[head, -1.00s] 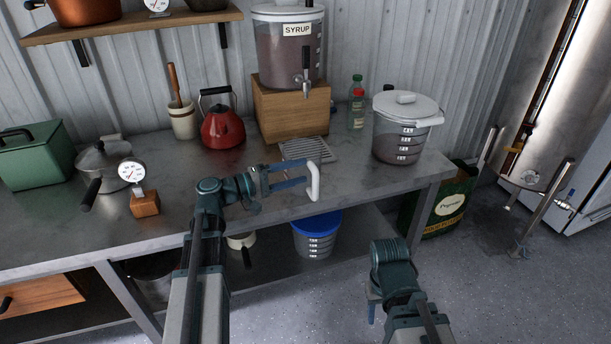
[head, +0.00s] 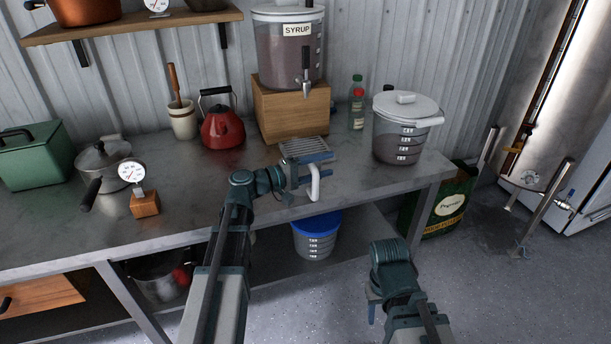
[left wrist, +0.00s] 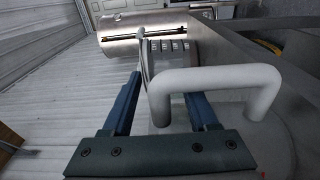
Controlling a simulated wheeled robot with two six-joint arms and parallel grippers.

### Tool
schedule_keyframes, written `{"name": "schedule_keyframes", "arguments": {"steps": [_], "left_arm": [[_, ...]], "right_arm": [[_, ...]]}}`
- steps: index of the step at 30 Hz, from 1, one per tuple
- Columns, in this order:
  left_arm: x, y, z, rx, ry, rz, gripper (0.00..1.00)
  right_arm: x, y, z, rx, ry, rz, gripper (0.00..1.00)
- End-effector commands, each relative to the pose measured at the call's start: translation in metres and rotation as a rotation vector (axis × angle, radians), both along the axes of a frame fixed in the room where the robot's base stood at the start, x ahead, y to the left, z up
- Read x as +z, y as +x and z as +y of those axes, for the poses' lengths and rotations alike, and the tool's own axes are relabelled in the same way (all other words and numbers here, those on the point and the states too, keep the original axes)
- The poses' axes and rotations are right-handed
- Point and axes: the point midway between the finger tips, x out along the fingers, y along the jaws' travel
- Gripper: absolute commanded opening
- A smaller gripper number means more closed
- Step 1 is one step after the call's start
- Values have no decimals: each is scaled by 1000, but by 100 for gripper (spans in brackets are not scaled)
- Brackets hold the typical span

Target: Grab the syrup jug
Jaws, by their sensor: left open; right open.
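The white handle of a jug (head: 315,182) stands at the front edge of the steel table. The jug's body is hardly visible, so I cannot make out its label. My left gripper (head: 308,176) is open right beside this handle in the head view. In the left wrist view the handle (left wrist: 215,78) looms large, overlapping the right finger, and one leg of it stands between the open fingers (left wrist: 162,88). Nothing is gripped. My right gripper (head: 371,303) is open and empty, low in front of the table.
A dispenser labelled SYRUP (head: 290,50) stands on a wooden block (head: 290,112) behind. A lidded pail (head: 402,130) and a bottle (head: 357,105) stand right of it. A red kettle (head: 223,128) and a thermometer (head: 145,203) are to the left. A blue-lidded bucket (head: 317,240) is below.

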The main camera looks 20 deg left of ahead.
Motion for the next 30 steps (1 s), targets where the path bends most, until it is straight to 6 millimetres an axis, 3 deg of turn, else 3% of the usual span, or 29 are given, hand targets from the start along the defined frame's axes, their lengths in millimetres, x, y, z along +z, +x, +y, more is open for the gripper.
{"name": "schedule_keyframes", "arguments": {"steps": [4,13,30], "left_arm": [[0,0,0,0,0,0,56],[0,0,0,0,0,0,2],[0,0,0,0,1,1,0]], "right_arm": [[0,0,0,0,0,0,50],[0,0,0,0,0,0,50],[0,0,0,0,0,0,50]]}}
